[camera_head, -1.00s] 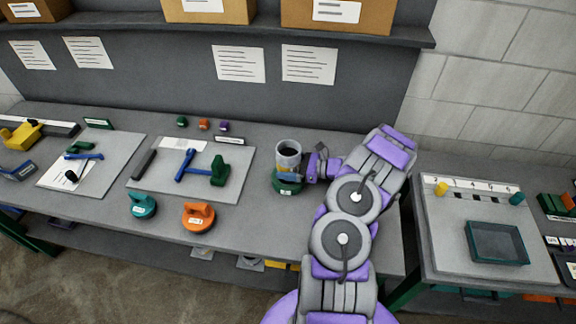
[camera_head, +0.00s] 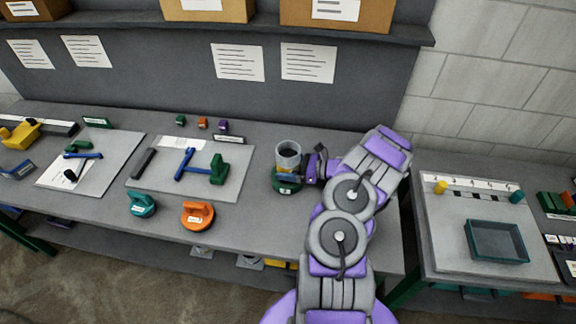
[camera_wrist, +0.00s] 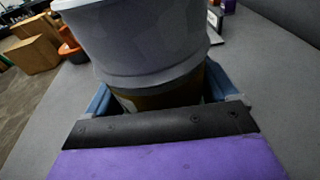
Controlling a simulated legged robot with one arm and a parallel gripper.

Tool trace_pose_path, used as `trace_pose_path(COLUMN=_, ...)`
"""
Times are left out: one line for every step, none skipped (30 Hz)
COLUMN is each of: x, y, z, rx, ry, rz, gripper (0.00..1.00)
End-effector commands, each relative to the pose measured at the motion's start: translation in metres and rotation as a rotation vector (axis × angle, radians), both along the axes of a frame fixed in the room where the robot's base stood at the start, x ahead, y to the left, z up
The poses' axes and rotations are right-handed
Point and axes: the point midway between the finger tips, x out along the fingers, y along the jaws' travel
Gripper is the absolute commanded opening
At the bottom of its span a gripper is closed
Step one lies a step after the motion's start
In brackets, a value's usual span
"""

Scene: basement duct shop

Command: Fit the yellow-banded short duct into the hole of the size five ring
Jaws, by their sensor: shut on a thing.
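A short grey duct (camera_head: 288,153) stands upright on the bench, directly over a green ring (camera_head: 288,187) with a white label. The label is too small to read. My gripper (camera_head: 288,176) comes from the right and is shut around the duct's lower part. In the wrist view the duct (camera_wrist: 140,40) fills the upper middle, and a dull yellow-brown band (camera_wrist: 160,98) shows below its rim between my blue fingers. The ring's hole is hidden, so I cannot tell how deep the duct sits in it.
A teal handled piece (camera_head: 142,204) and an orange one (camera_head: 197,215) stand left along the bench's front. A grey board (camera_head: 150,185) with blue and green parts lies behind them. A side table with a teal tray (camera_head: 497,243) is at right.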

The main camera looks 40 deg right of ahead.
Motion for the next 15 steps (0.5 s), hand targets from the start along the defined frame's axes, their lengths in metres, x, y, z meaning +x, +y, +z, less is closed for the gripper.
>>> trace_pose_path(x=0.000, y=0.000, z=-0.002, rx=0.000, ry=0.000, rz=0.000, gripper=0.42)
trace_pose_path(x=0.000, y=0.000, z=-0.003, rx=0.000, ry=0.000, rz=0.000, gripper=0.42)
trace_pose_path(x=0.000, y=0.000, z=-0.004, rx=0.000, ry=0.000, rz=0.000, gripper=0.42)
trace_pose_path(x=0.000, y=0.000, z=-0.005, rx=0.000, ry=0.000, rz=0.001, gripper=0.42)
trace_pose_path(x=0.000, y=0.000, z=-0.005, rx=0.000, ry=0.000, rz=0.001, gripper=0.42)
trace_pose_path(x=0.000, y=0.000, z=-0.007, rx=0.000, ry=0.000, rz=0.001, gripper=0.42)
trace_pose_path(x=0.000, y=0.001, z=-0.007, rx=0.001, ry=0.001, rz=0.001, gripper=0.42)
trace_pose_path(x=0.000, y=0.000, z=-0.008, rx=0.001, ry=0.001, rz=0.000, gripper=0.42)
trace_pose_path(x=0.000, y=0.000, z=-0.009, rx=0.001, ry=0.001, rz=0.000, gripper=0.42)
trace_pose_path(x=0.000, y=0.000, z=-0.010, rx=0.001, ry=0.001, rz=0.000, gripper=0.42)
trace_pose_path(x=0.000, y=0.000, z=-0.011, rx=0.001, ry=0.001, rz=0.000, gripper=0.42)
trace_pose_path(x=0.000, y=0.000, z=-0.012, rx=0.001, ry=0.001, rz=0.000, gripper=0.42)
trace_pose_path(x=0.000, y=0.000, z=-0.013, rx=0.001, ry=0.001, rz=0.000, gripper=0.42)
trace_pose_path(x=0.000, y=0.000, z=-0.014, rx=0.002, ry=0.001, rz=0.000, gripper=0.42)
trace_pose_path(x=0.000, y=0.000, z=-0.015, rx=0.001, ry=0.000, rz=0.000, gripper=0.42)
